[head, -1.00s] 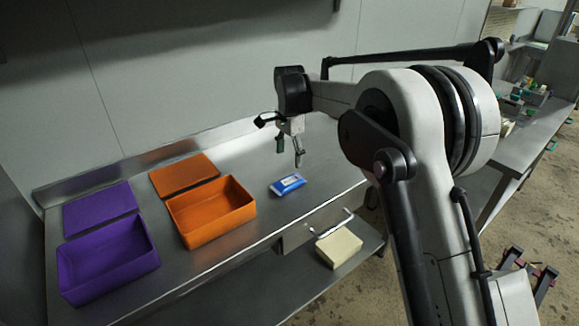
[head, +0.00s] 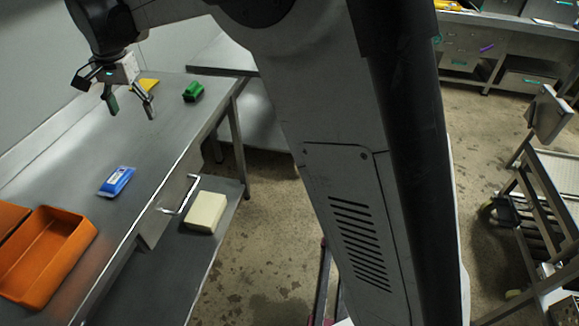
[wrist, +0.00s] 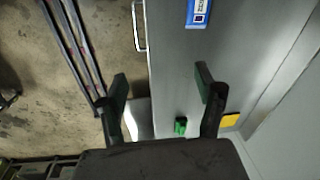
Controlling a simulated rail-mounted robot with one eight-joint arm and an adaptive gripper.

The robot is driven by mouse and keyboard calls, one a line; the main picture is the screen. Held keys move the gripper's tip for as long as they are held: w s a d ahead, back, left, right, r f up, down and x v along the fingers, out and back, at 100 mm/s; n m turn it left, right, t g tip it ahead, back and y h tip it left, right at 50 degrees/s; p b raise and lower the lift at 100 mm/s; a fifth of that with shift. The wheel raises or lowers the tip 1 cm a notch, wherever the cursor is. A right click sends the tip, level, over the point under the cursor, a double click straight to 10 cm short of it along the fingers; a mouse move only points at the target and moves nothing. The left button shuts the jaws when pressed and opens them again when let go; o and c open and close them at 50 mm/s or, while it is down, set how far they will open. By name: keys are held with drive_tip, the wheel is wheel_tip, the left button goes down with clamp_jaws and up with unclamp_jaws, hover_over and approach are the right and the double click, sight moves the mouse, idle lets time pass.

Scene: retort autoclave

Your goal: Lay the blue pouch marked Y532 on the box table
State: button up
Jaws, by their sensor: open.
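The blue pouch (head: 116,181) with a white label lies flat on the steel table (head: 65,165), to the right of the orange box. It also shows at the top edge of the wrist view (wrist: 198,12), partly cut off, and its marking is too small to read surely. My gripper (head: 131,106) is open and empty above the far part of the table, beyond the pouch and apart from it. In the wrist view its two green-padded fingers (wrist: 162,83) are spread wide with nothing between them.
An orange box (head: 78,232) stands at the left. A green object (head: 193,91) and a yellow item (head: 146,85) lie at the table's far end. A cream block (head: 205,212) rests on the lower shelf. Bare table lies between the pouch and the green object.

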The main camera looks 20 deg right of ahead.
drive_tip(key=s+d+r+n+t, duration=0.1)
drive_tip(key=s+d+r, duration=0.2)
drive_tip(key=s+d, duration=0.6)
drive_tip(key=s+d+r+n+t, duration=0.25)
drive_tip(key=s+d, duration=0.35)
drive_tip(key=d, duration=0.4)
drive_tip(key=s+d+f+n+t, duration=0.1)
drive_tip(key=s+d+f, duration=0.2)
drive_tip(key=s+d, duration=0.3)
drive_tip(key=s+d+f+n+t, duration=0.1)
drive_tip(key=s+d+f, duration=0.3)
drive_tip(key=s, duration=0.8)
drive_tip(key=shift+s+d+h, duration=0.25)
drive_tip(key=shift+d+h, duration=0.05)
drive_tip(key=shift+d, duration=0.6)
